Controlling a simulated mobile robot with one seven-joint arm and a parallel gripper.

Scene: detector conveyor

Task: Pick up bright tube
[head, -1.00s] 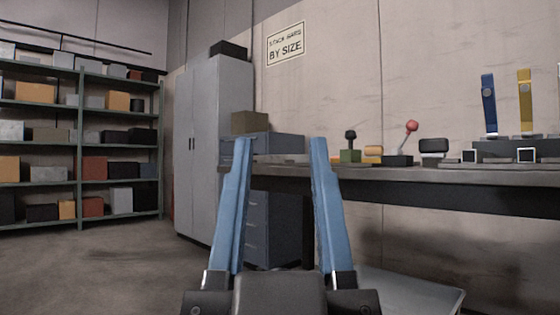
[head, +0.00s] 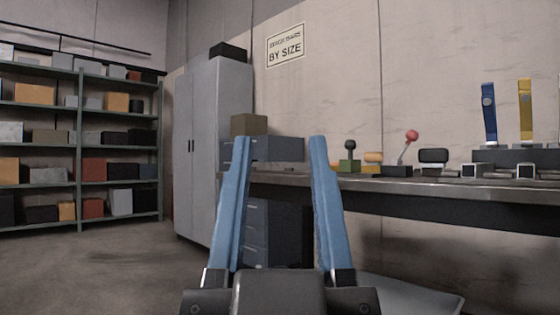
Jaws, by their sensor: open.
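I cannot tell for sure which thing is the bright tube. A small orange-yellow rounded piece (head: 373,158) lies on the workbench (head: 430,189), behind a lever box, and may be it. A tall yellow bar (head: 526,108) stands upright on a dark block at the right end of the bench. My gripper (head: 278,142) points forward with its two blue fingers wide apart and nothing between them. It is apart from the bench things, which lie to its right in the picture.
A grey cabinet (head: 213,150) and loaded shelves (head: 80,150) are left. The floor at left is clear.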

